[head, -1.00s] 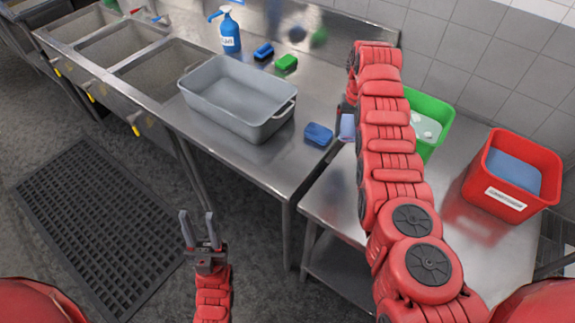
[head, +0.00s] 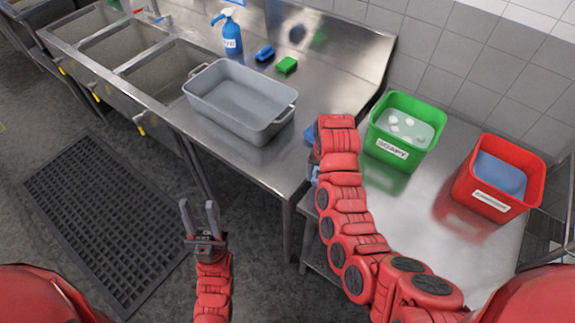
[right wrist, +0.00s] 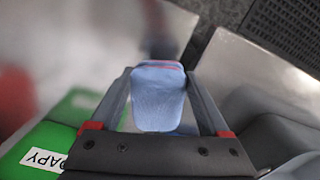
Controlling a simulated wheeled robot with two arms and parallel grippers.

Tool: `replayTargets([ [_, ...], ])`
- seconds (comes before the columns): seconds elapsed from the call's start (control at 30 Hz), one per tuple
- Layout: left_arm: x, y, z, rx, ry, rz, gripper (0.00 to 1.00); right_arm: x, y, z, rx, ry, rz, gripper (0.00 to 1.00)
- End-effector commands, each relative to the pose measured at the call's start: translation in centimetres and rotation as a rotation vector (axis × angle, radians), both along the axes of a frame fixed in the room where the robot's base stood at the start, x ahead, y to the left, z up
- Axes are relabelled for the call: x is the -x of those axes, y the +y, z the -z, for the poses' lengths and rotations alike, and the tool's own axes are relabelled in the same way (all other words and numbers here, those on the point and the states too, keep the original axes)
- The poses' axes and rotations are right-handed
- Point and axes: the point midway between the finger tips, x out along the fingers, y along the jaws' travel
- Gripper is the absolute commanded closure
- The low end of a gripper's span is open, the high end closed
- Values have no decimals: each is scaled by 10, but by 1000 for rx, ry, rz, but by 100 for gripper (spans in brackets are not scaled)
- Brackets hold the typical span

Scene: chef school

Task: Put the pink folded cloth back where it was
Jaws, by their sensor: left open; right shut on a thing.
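My right gripper (right wrist: 158,76) is shut on a folded cloth (right wrist: 158,100), which looks pale blue with a pinkish-red far edge in the right wrist view. No plainly pink cloth shows. In the head view my right arm hides most of that gripper; a small bluish bit (head: 315,175) shows at its left, near the gap between the two counters. A blue cloth or sponge (head: 309,134) lies at the sink counter's right end, partly behind my arm. My left gripper (head: 198,212) is open and empty, low over the floor in front of the sink counter.
A grey tub (head: 240,100) stands on the sink counter, with a blue spray bottle (head: 230,36), blue sponge (head: 265,53) and green sponge (head: 287,65) behind it. A green SOAPY bin (head: 391,152) and red bin (head: 490,199) stand on the lower right counter. Its front middle is clear.

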Motion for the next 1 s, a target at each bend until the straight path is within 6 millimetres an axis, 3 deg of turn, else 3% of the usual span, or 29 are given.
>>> replayTargets([
  [0.03, 0, 0, -13, 0, 0, 0, 58, 15, 9, -2, -5, 5, 34, 100],
  [0.2, 0, 0, -30, 0, 0, 0, 58, 53, 25, 0, -4, 7, 175, 100],
  [0.37, 0, 0, -34, 0, 0, 0, 58, 66, 32, 1, -2, 2, 251, 100],
  [0.57, 0, 0, -22, 0, 0, 0, 58, 42, 47, 7, 4, -1, 260, 100],
  [1.0, 0, 0, 73, 0, 0, 0, 58, -28, 97, 22, 0, -2, 259, 100],
])
